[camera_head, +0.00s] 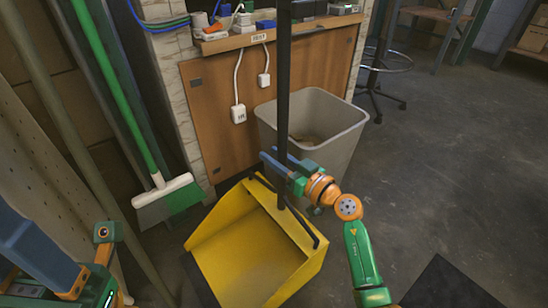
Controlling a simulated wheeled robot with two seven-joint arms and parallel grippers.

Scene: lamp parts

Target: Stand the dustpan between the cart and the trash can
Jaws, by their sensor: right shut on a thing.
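The yellow dustpan (253,252) is low in the middle of the head view, its open pan facing up toward me. Its long black handle (283,95) rises nearly upright. My right gripper (276,168) is shut on the handle just above the pan. I cannot tell whether the pan touches the floor. The grey trash can (335,150) stands behind and right of the dustpan, against the wooden cabinet. My left arm shows at the lower left with a blue part (38,247), far from the dustpan; its jaw state is unclear. I cannot make out a cart for certain.
A green-handled broom (120,100) leans at the left, its head (168,199) near the pan. The wooden cabinet (225,95) has chargers on top and hanging white cables. A wheeled stool (382,65) is at the back right. Grey floor (440,170) is open on the right.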

